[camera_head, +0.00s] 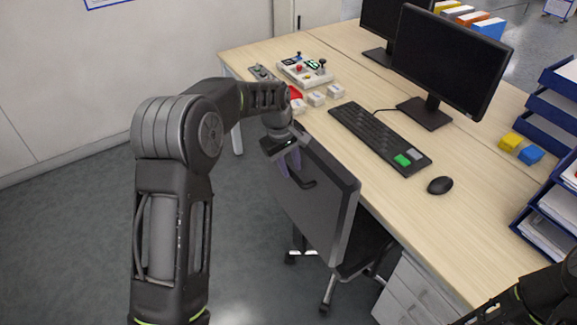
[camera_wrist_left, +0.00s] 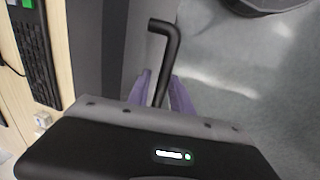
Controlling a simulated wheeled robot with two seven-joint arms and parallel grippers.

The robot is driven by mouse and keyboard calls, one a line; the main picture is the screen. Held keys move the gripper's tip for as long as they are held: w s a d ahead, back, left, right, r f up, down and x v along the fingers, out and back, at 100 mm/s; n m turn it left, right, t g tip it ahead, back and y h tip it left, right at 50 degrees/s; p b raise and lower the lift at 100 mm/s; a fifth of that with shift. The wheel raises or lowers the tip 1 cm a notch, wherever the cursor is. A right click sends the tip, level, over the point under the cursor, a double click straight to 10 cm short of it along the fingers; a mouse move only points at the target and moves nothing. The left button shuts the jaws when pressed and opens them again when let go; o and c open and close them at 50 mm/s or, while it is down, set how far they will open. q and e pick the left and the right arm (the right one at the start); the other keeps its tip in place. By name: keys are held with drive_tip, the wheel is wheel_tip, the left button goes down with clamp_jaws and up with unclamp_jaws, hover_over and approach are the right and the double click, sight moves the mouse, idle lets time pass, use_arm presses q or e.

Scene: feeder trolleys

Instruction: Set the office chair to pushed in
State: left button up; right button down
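The office chair stands by the desk's near side, its grey backrest (camera_head: 318,205) towards me and its dark seat (camera_head: 368,245) partly under the desk edge. A black bent handle (camera_head: 303,182) sticks out from the back. My left gripper (camera_head: 291,160) is at the upper part of the backrest. In the left wrist view its two purple fingers (camera_wrist_left: 161,88) lie either side of the handle (camera_wrist_left: 168,50), with narrow gaps showing; contact is unclear. The grey backrest (camera_wrist_left: 98,50) fills the area left of them. Part of my right arm shows at lower right; its gripper is out of view.
The wooden desk (camera_head: 355,165) holds a keyboard (camera_head: 378,135), a mouse (camera_head: 440,185), monitors (camera_head: 450,62), a control box (camera_head: 304,71) and blue trays (camera_head: 545,230). A drawer unit (camera_head: 415,290) stands beside the chair under the desk. The floor (camera_head: 75,240) at left is clear.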

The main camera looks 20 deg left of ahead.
use_arm(q)
drive_tip(key=o, duration=0.3)
drive_tip(key=b+v, duration=0.1)
drive_tip(key=v, duration=0.6)
drive_tip(key=shift+r, duration=0.4)
drive_tip(key=shift+s, duration=0.15)
